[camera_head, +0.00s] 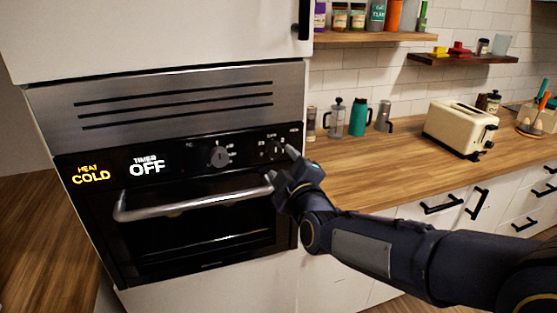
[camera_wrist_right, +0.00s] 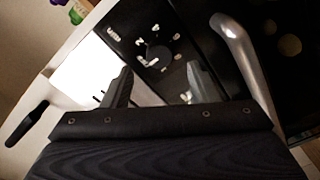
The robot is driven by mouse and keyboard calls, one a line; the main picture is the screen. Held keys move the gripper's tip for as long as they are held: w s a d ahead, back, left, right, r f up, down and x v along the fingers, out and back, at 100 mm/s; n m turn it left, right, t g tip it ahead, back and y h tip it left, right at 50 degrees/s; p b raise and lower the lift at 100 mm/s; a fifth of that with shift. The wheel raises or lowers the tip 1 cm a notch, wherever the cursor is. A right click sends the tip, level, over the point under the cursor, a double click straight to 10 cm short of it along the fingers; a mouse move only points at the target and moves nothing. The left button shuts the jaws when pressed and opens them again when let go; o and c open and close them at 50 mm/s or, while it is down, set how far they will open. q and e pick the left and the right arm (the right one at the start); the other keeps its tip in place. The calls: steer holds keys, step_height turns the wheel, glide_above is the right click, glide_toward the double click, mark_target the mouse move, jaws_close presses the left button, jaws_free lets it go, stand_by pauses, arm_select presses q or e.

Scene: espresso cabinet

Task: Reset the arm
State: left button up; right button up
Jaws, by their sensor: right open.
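My right arm (camera_head: 390,252) reaches in from the lower right in the head view. My right gripper (camera_head: 280,164) is open in front of the oven's right side. Its fingers point toward the control panel, close to the right knob (camera_head: 272,149) and the right end of the door handle (camera_head: 190,204). In the right wrist view the two fingers of the gripper (camera_wrist_right: 159,84) stand apart with nothing between them. A dark knob (camera_wrist_right: 154,55) with white markings lies beyond them. Contact with the panel cannot be told. My left gripper is not in view.
The built-in oven (camera_head: 200,245) is shut and its panel reads "COLD" and "OFF". A wooden counter (camera_head: 390,160) runs to the right, with a cream toaster (camera_head: 460,128) and a teal bottle (camera_head: 358,118). Black-handled drawers (camera_head: 440,205) lie below. The door handle (camera_wrist_right: 236,58) passes beside the right finger.

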steer(key=shift+v, duration=1.05)
steer(key=s+d+f+m+g, duration=0.3)
steer(key=s+d+f+m, duration=0.1)
steer(key=d, duration=0.2)
steer(key=s+d+f+m+g, duration=0.25)
steer(key=s+d+m, duration=0.2)
steer(key=d, duration=0.25)
steer(key=s+d+f+m+g, duration=0.1)
steer(key=s+f+m+g, duration=0.1)
steer(key=s, duration=0.5)
steer(key=s+d+f+m+g+h, duration=0.1)
steer(key=s+d+f+m+g, duration=0.1)
steer(key=s, duration=0.6)
steer(key=s+d+f+m+g, duration=0.2)
steer(key=s+f+m, duration=0.2)
steer(key=s, duration=0.3)
steer(key=shift+s+d+f+h, duration=0.15)
steer(key=shift+f+h, duration=0.25)
steer(key=shift+f, duration=0.2)
